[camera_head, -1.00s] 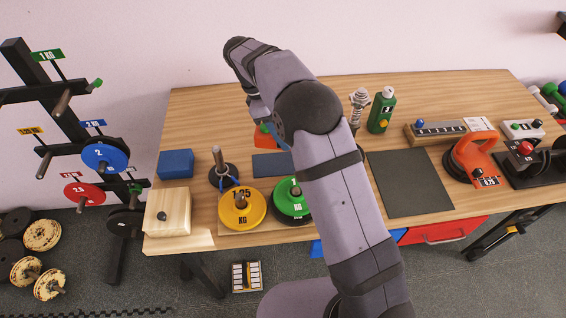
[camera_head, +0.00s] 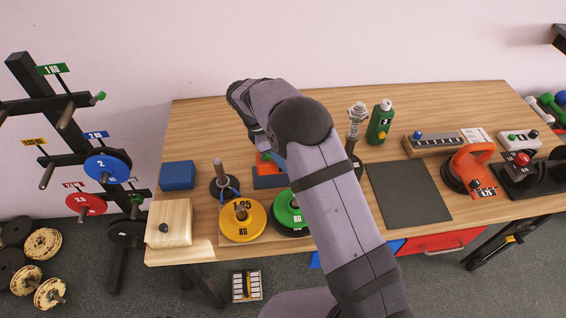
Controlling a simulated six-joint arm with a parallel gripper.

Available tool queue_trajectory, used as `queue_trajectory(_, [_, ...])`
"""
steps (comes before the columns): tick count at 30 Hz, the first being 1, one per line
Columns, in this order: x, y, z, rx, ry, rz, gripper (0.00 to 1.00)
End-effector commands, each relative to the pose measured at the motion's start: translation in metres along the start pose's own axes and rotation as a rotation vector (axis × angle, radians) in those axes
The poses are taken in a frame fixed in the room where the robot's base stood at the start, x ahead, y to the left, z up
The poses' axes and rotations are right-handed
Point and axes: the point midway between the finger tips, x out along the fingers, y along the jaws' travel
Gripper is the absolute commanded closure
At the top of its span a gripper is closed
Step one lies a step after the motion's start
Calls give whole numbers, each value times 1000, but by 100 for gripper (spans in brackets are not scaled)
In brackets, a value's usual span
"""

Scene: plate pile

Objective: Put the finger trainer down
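A small orange piece, which looks like the finger trainer (camera_head: 264,157), shows just left of my arm, partly hidden behind it. It is at the flat dark blue pad (camera_head: 268,182) on the table; I cannot tell whether it touches the pad. My gripper is hidden behind my own forearm, so its fingers and its hold on the orange piece cannot be seen.
A yellow plate (camera_head: 242,220) and a green plate (camera_head: 288,212) lie in front of the pad. A post on a black base (camera_head: 220,178) stands to its left, with a blue block (camera_head: 177,175) beyond. A dark mat (camera_head: 405,190) lies clear at right.

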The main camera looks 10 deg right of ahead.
Motion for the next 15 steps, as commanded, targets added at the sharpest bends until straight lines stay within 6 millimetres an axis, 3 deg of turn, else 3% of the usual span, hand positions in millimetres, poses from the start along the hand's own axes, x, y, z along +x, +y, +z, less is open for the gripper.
queue_trajectory(7, [5, 0, -2, 1, -1, -1, 89])
queue_trajectory(15, [31, 0, -13, 1, 0, -1, 89])
